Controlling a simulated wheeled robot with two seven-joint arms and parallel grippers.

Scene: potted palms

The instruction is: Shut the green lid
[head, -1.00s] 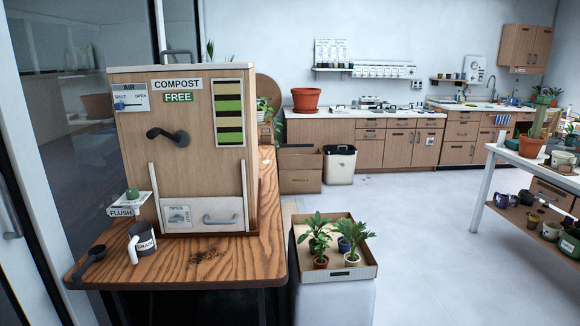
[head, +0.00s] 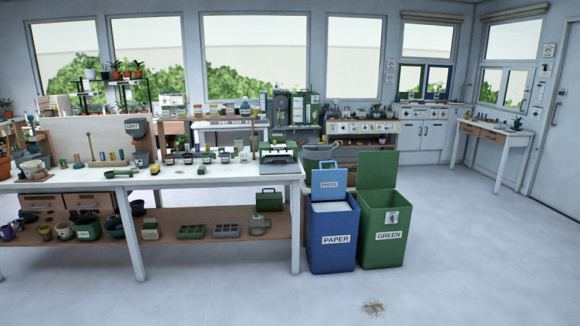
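The green bin (head: 384,248) stands on the floor right of centre, with a label reading GREEN on its front. Its green lid (head: 377,170) stands upright at the back of the bin, so the bin is open. Neither of my grippers shows in the head view.
A blue bin (head: 333,256) labelled PAPER stands close against the green bin's left side, its blue lid (head: 328,184) raised. A long white table (head: 240,171) with a lower shelf is to the left. Brown debris (head: 373,308) lies on the floor in front. The floor at right is clear.

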